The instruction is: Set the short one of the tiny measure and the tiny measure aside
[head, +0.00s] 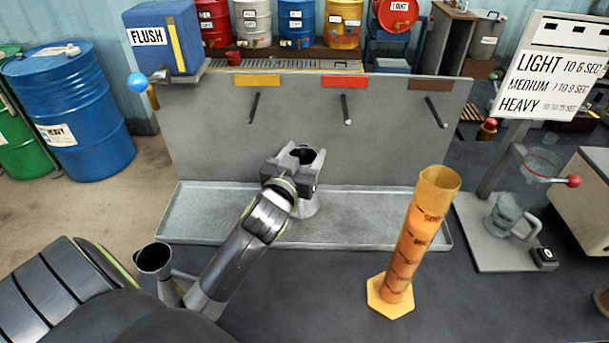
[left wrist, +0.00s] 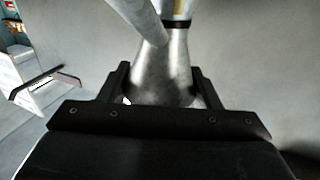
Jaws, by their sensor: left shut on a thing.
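One metal measure (head: 308,206) with a dark open mouth and a flared lower body is upright at the drip tray, in the middle of the head view. My left gripper (head: 295,172) is shut around its upper part and hides some of it. In the left wrist view the grey metal body (left wrist: 165,75) sits between the two fingers (left wrist: 162,90). I cannot tell whether its base touches the tray. A second metal measure (head: 153,259) stands at the lower left, partly hidden by my left arm. My right gripper is out of view.
The long grey tray (head: 210,228) lies below a panel with several spouts. A glass jug (head: 508,215) stands on a plate at the right. The dark counter between arm and cylinder is clear.

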